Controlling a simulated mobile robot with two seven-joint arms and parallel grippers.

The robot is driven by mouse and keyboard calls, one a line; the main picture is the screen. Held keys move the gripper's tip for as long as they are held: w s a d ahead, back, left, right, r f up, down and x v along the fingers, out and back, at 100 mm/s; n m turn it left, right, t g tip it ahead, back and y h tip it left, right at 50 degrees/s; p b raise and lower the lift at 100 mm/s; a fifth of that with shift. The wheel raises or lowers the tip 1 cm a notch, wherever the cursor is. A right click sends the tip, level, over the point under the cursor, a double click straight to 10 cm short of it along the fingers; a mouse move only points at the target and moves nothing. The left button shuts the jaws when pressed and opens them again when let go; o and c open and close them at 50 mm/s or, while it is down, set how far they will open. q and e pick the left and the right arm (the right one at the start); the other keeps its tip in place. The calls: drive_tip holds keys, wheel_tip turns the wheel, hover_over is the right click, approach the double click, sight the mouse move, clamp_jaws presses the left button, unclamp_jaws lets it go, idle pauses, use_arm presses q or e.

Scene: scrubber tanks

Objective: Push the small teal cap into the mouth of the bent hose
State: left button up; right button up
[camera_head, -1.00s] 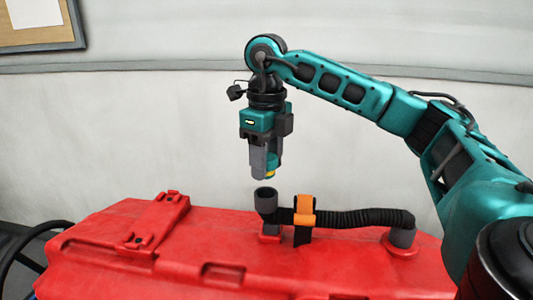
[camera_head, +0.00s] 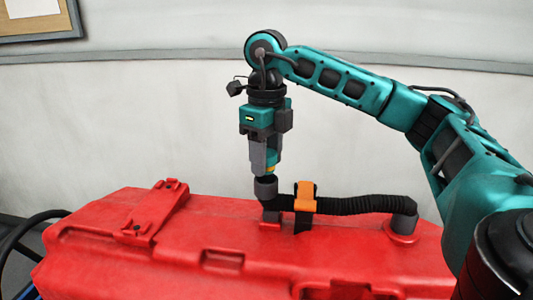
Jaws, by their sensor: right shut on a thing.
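My right gripper (camera_head: 264,167) points straight down, directly above the mouth of the bent hose. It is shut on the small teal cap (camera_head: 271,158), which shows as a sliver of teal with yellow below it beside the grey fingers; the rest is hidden. The bent hose (camera_head: 350,205) is black and ribbed, with its upturned mouth (camera_head: 265,185) at the left end. The fingertips are at or just above the mouth's rim; I cannot tell whether the cap touches it or is inside. My left gripper is not in view.
The hose lies on a red tank (camera_head: 120,230), held by an orange and black strap (camera_head: 305,197). Its right end joins a red port (camera_head: 402,228). A raised red bracket (camera_head: 157,210) stands to the left.

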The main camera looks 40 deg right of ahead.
drive_tip(key=shift+f, duration=0.25)
drive_tip(key=shift+f+b, duration=0.45)
drive_tip(key=shift+f, duration=0.1)
drive_tip(key=shift+f, duration=0.15)
idle(0.3)
drive_tip(key=shift+f, duration=0.25)
drive_tip(key=shift+s+f, duration=0.1)
